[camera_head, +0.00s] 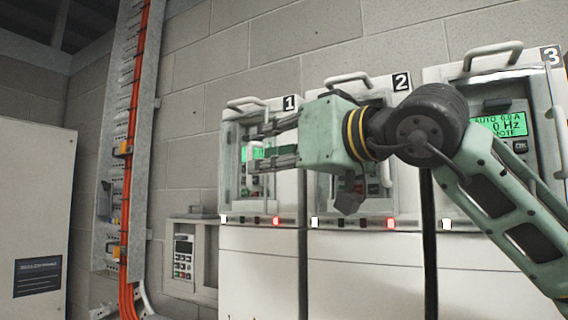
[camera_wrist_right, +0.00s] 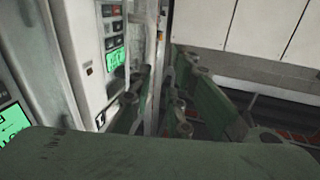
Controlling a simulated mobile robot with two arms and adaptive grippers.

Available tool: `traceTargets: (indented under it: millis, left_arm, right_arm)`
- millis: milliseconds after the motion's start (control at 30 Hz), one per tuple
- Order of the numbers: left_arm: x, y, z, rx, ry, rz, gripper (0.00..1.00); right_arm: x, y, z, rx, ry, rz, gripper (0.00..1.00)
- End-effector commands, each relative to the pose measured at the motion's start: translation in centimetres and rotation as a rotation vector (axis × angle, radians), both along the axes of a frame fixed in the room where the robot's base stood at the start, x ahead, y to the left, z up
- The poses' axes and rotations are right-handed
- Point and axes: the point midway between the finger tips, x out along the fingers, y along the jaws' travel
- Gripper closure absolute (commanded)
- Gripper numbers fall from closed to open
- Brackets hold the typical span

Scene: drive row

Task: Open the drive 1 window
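Drive 1 (camera_head: 260,215) is the leftmost of three white drives, marked with a black "1". Its window (camera_head: 231,165) looks closed or nearly so, with a green display behind it. My right gripper (camera_head: 258,146) reaches in from the right, pointing left, in front of this window. Its two fingers are apart and partly cover the window. In the right wrist view a pale upright bar (camera_wrist_right: 156,70) stands between the fingers of my right gripper (camera_wrist_right: 155,90); whether they touch it I cannot tell. My left gripper is not in view.
Drive 2 (camera_head: 360,222) and drive 3 (camera_head: 433,80) stand to the right, partly behind my arm. A wall keypad (camera_head: 183,258) is left of drive 1. Orange cables (camera_head: 130,190) run up a tray, and a grey cabinet (camera_head: 35,200) stands far left.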

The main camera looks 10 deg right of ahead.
Motion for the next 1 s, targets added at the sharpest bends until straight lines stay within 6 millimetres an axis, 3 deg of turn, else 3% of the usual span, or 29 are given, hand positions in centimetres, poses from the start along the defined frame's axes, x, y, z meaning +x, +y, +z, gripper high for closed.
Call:
traceTargets:
  millis: [167, 600, 1000]
  left_arm:
    - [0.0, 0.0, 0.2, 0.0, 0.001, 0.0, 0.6]
    - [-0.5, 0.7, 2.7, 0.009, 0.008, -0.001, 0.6]
    - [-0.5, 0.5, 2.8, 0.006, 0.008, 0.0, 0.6]
  right_arm:
    - [0.6, -0.9, 0.2, -0.05, -0.01, -0.061, 0.83]
    - [5.8, 2.6, 0.3, -0.045, -0.006, -0.059, 0.83]
    - [6.6, 3.2, 0.1, -0.045, -0.009, -0.058, 0.83]
